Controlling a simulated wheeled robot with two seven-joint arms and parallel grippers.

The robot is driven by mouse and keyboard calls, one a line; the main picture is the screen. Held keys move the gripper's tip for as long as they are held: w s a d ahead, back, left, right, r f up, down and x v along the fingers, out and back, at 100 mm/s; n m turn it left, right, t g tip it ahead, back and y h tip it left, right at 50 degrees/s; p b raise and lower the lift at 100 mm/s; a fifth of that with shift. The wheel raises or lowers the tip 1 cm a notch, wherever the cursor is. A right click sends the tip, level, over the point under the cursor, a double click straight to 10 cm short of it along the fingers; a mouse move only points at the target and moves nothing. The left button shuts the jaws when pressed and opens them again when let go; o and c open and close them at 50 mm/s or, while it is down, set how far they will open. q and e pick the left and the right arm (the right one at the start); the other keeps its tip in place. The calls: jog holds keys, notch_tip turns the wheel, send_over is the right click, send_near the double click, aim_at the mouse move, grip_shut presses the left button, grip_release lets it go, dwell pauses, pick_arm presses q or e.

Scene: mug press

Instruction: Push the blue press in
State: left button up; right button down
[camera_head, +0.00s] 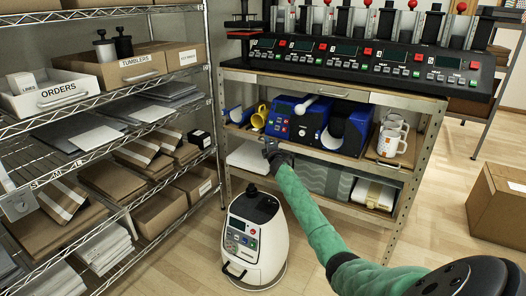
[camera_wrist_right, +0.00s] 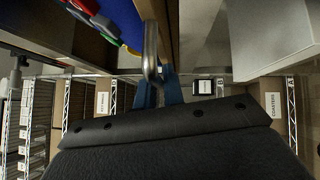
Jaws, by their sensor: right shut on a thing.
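The blue press (camera_head: 315,113) stands on a wooden board (camera_head: 322,152) on the rack's middle shelf, with coloured buttons on its left front. In the right wrist view, the blue press (camera_wrist_right: 125,18) shows at the upper left with its red, green and grey buttons. My right gripper (camera_head: 270,147) is at the front edge of the board, below the buttons. It is shut on a metal handle (camera_wrist_right: 151,50) that runs up to the board's edge. The gripper's dark body hides part of the handle's lower end. My left gripper is not in view.
Yellow and blue mugs (camera_head: 259,117) stand left of the press and white mugs (camera_head: 392,138) stand right of it. A row of black presses (camera_head: 360,60) is on the top above. A white rounded machine (camera_head: 252,238) stands on the floor below. Wire shelving (camera_head: 135,125) with boxes is at left.

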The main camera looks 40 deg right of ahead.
jog(key=shift+w+d+f, duration=0.1)
jog(key=shift+d, duration=0.3)
jog(key=c, duration=1.5)
grip_release()
jog(key=shift+p+v, duration=0.45)
jog(key=shift+v, duration=3.45)
jog(key=shift+c, duration=0.4)
